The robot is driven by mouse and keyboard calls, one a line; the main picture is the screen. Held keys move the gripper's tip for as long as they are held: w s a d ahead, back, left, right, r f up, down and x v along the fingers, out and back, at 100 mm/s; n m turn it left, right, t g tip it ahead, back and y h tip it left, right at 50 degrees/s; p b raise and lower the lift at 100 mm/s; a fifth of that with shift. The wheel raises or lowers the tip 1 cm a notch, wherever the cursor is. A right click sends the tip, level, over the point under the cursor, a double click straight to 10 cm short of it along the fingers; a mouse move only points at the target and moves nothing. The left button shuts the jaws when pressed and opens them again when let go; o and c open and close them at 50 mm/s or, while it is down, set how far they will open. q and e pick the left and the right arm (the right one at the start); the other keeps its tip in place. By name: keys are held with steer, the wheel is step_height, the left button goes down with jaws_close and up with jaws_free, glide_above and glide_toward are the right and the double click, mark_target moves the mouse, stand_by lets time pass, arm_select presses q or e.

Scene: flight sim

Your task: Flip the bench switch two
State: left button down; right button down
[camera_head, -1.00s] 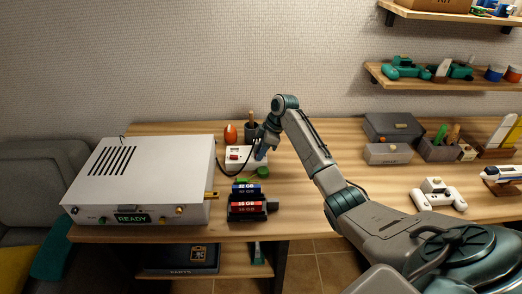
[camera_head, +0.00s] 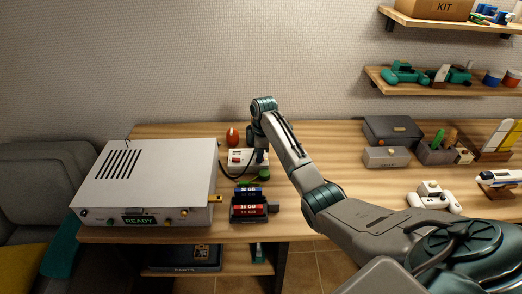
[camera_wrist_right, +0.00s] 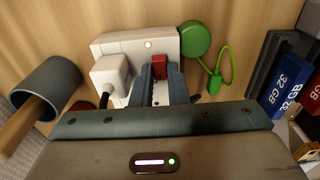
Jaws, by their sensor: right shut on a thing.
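The bench switch unit is a white power strip (camera_head: 235,163) on the table, right of the white box. In the wrist view the strip (camera_wrist_right: 122,47) carries a small lit lamp and a white plug. Its red switch (camera_wrist_right: 160,67) shows between the fingertips of my right gripper (camera_wrist_right: 162,84). The fingers are shut close around it. In the head view a red part (camera_head: 236,157) shows on the strip, and my right gripper (camera_head: 262,158) reaches down at its right end, partly hidden by the arm. My left gripper is not in view.
A white box (camera_head: 150,172) with a READY display stands left. Memory sticks sit in a black holder (camera_head: 249,214) in front.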

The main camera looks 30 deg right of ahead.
stand_by(0.3)
steer(key=c, duration=1.7)
jaws_free()
steer(key=shift+r+b, duration=0.3)
steer(key=shift+r, duration=0.3)
step_height(320, 180, up, 10)
steer(key=p, duration=0.1)
steer(key=shift+s+d, duration=0.2)
steer(key=shift+d, duration=0.05)
steer(key=shift+w+f, duration=0.1)
steer(key=shift+f, duration=0.1)
